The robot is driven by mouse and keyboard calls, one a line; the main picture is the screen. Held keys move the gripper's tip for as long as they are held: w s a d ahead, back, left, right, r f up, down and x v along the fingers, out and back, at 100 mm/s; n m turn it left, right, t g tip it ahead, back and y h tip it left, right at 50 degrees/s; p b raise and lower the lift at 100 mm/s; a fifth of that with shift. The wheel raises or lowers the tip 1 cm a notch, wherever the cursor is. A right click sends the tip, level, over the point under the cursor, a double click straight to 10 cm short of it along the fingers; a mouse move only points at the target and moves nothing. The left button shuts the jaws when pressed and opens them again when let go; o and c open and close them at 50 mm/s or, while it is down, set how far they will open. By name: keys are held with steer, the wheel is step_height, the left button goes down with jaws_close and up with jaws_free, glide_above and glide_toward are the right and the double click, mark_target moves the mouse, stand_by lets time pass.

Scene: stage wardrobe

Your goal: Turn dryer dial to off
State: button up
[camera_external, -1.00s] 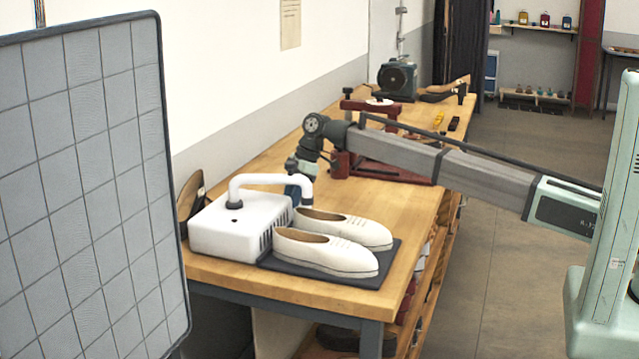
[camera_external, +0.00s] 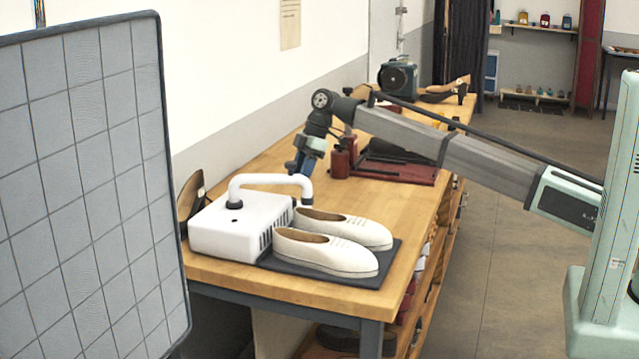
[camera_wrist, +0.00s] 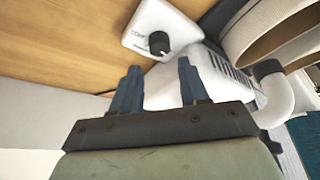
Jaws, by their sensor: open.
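The dryer (camera_external: 222,232) is a white box with an arched white tube, at the near left end of the bench. Its black dial (camera_wrist: 158,42) shows in the wrist view on a white panel with small print that I cannot read for certain. The dial has a pale pointer mark. In the external view the dial is hidden. My gripper (camera_wrist: 158,82) is open and empty, its two blue fingers apart, with the dial ahead of the gap between them and not touched. In the external view my gripper (camera_external: 302,165) is above the bench, behind the tube.
A pair of white shoes (camera_external: 328,250) lies on a dark mat (camera_external: 345,279) right of the dryer. A grey grid panel (camera_external: 90,190) is at left. Bare bench top lies behind the dryer.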

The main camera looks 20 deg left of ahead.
steer(key=v, duration=0.7)
steer(key=shift+f, duration=0.1)
stand_by(0.4)
